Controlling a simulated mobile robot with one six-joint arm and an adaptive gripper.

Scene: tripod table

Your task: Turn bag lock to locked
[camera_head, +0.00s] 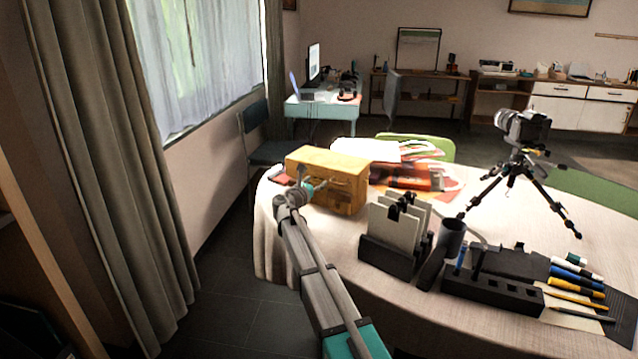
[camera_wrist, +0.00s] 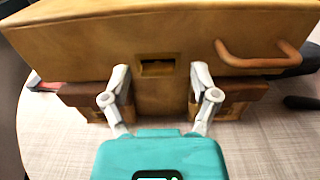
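The bag (camera_head: 327,180) is a boxy tan-yellow leather case standing on the round table, near its left edge. In the wrist view the bag (camera_wrist: 90,45) fills the upper part, with a brown curved handle (camera_wrist: 262,60) at right. Its lock (camera_wrist: 157,66) is a small dark rectangular plate at the front centre; whether it is turned cannot be told. My gripper (camera_wrist: 160,76) is open and empty, its two pale fingers spread left and right of the lock. I cannot tell whether the fingertips touch the bag. In the head view my gripper (camera_head: 309,187) is at the bag's front, and the lock is not clearly seen.
The pale-clothed table (camera_head: 285,255) holds a card rack (camera_head: 390,245) and a dark cup (camera_head: 452,236) right of my arm. A camera tripod (camera_head: 515,170) stands farther right. Red items and papers (camera_head: 410,178) lie behind the bag. A curtain (camera_head: 110,160) hangs at left.

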